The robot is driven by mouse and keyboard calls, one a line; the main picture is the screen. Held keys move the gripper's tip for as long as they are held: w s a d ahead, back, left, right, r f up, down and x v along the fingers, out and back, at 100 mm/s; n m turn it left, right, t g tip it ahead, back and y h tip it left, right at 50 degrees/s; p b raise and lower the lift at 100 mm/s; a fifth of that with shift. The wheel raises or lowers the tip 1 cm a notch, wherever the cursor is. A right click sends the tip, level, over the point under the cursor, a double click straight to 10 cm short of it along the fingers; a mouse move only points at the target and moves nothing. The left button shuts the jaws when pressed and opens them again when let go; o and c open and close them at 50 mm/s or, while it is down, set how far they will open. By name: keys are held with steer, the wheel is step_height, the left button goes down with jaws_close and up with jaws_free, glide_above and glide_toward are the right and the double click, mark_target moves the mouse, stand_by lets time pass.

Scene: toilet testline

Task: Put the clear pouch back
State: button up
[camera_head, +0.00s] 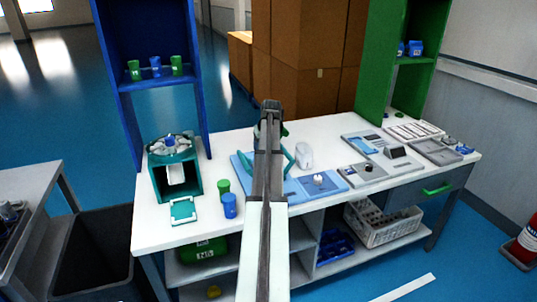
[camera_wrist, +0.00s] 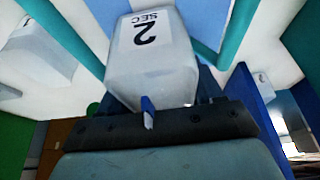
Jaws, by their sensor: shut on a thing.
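A pale, cloudy pouch (camera_wrist: 152,68) with a black "2 SEC" label fills the middle of the wrist view. I take it to be the clear pouch. My gripper (camera_wrist: 165,108) is shut on its near end. In the head view my gripper (camera_head: 270,125) is above the back of the white table, and my own arm hides the pouch and the fingertips. A light blue mat (camera_head: 305,190) with teal bars lies beneath and around the arm. I cannot tell whether the pouch touches anything below it.
A white block-like item (camera_head: 303,156) stands right of my arm. Green (camera_head: 223,187) and blue (camera_head: 230,206) cups and a teal stand (camera_head: 176,178) are to the left. Grey devices (camera_head: 396,157) and trays fill the right. Blue and green shelves rise at the sides.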

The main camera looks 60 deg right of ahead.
steer(key=s+d, duration=1.1)
steer(key=d, duration=0.3)
glide_above(326, 158)
steer(key=s+a, duration=0.1)
step_height(326, 158, down, 2)
steer(key=shift+a+f, duration=0.1)
steer(key=shift+f, duration=4.65)
steer(key=o, duration=1)
steer(key=shift+f, duration=0.1)
steer(key=v, duration=1.2)
